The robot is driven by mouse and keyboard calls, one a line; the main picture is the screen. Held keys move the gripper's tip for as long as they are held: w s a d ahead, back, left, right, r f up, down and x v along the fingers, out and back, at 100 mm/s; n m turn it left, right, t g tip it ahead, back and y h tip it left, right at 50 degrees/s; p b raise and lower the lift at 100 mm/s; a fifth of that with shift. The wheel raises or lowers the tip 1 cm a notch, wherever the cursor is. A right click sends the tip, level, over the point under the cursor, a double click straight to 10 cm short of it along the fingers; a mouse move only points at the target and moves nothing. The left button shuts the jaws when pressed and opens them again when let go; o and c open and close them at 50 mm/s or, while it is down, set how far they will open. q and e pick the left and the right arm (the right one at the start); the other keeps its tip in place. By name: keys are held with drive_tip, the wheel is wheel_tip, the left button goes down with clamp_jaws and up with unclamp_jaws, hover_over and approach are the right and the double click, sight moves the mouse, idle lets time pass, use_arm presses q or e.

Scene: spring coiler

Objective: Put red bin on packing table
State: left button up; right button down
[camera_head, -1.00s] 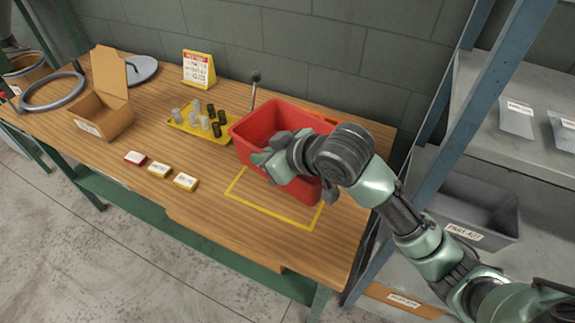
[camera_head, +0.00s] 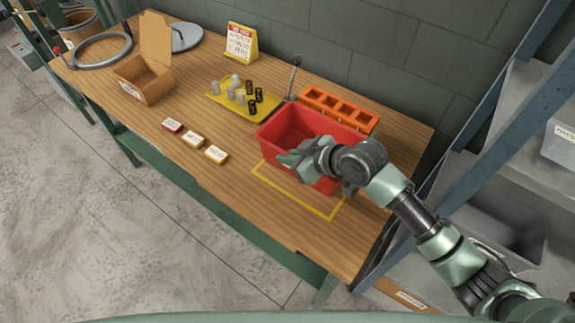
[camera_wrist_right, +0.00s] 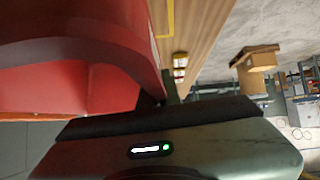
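The red bin (camera_head: 275,141) is upright at the right end of the wooden packing table (camera_head: 215,183), over a yellow outline (camera_head: 300,197). Whether its bottom touches the tabletop is hard to tell. My right gripper (camera_head: 296,158) is at the bin's near wall and looks shut on its rim; the fingertips are partly hidden. In the right wrist view, the bin's red wall (camera_wrist_right: 85,50) fills the upper left, tight against a dark finger. My left gripper is not in view.
An orange rack (camera_head: 340,108) stands close behind the bin. A yellow tray (camera_head: 228,103) with several small cylinders is left of it. Three small labelled boxes (camera_head: 193,139) lie near the front edge. A blue shelf post (camera_head: 470,145) rises at the right.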

drive_tip(key=shift+f, duration=0.65)
wheel_tip(320, 180, down, 4)
drive_tip(key=shift+r+p, duration=0.2)
drive_tip(key=shift+p, duration=0.1)
drive_tip(key=c, duration=2)
unclamp_jaws()
drive_tip(key=shift+f, duration=0.2)
drive_tip(key=o, duration=0.4)
drive_tip(key=shift+c, duration=0.2)
